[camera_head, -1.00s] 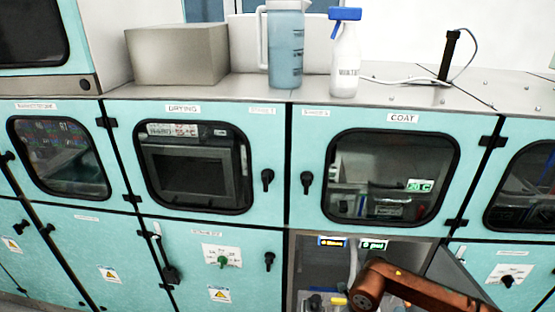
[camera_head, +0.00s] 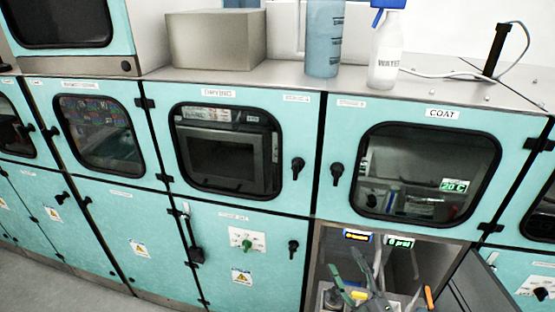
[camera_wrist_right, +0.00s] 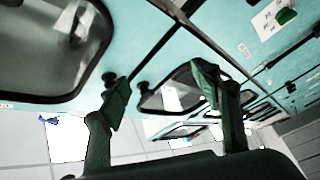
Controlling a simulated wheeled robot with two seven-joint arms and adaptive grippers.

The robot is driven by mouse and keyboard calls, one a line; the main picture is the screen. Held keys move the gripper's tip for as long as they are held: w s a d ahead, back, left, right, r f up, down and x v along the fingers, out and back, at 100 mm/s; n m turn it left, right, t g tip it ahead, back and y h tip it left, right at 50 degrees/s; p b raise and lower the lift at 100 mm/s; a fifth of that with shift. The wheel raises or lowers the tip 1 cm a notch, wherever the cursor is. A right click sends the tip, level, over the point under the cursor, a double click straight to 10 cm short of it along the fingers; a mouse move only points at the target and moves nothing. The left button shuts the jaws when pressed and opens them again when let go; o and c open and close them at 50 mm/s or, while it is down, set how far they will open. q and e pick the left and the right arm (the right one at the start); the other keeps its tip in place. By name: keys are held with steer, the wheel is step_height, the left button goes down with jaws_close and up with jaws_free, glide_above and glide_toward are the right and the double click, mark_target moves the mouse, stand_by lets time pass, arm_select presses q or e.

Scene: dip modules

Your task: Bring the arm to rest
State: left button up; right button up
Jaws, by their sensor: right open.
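My right gripper (camera_head: 350,272) shows low in the head view, its dark green-grey fingers pointing up in front of the open lower compartment (camera_head: 318,262). In the right wrist view the two fingers (camera_wrist_right: 162,88) stand well apart with nothing between them. The gripper is open and empty. Teal cabinet fronts and dark windows lie beyond the fingers in that tilted view. Most of my right arm is below the head picture's edge. My left gripper is in neither view.
The COAT door (camera_head: 417,158) and the DRYING door (camera_head: 226,152) are closed. A hinged door (camera_head: 482,285) stands open at the lower right. Floor shows at lower left.

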steer(key=s+d+f+m+g+h, duration=0.5)
steer(key=d+f, duration=0.3)
steer(key=f, duration=0.3)
steer(key=s+d+f+m+g+h, duration=0.35)
steer(key=s+d+f+m, duration=0.2)
steer(key=d+f, duration=0.5)
steer(key=s+a+f+m+g+y, duration=0.15)
steer(key=s+f+g, duration=0.25)
steer(key=s+f, duration=0.45)
steer(key=s+a+f+m+g, duration=0.1)
steer(key=s+f+m+g, duration=0.4)
steer(key=s, duration=0.6)
step_height(320, 180, down, 30)
steer(key=s+n, duration=0.3)
steer(key=s+f+g, duration=0.1)
steer(key=s+f, duration=1.6)
steer(key=s, duration=0.2)
steer(key=shift+s+a+f+n+y, duration=0.15)
steer(key=shift+s+a+n+y, duration=0.2)
steer(key=shift+a, duration=0.1)
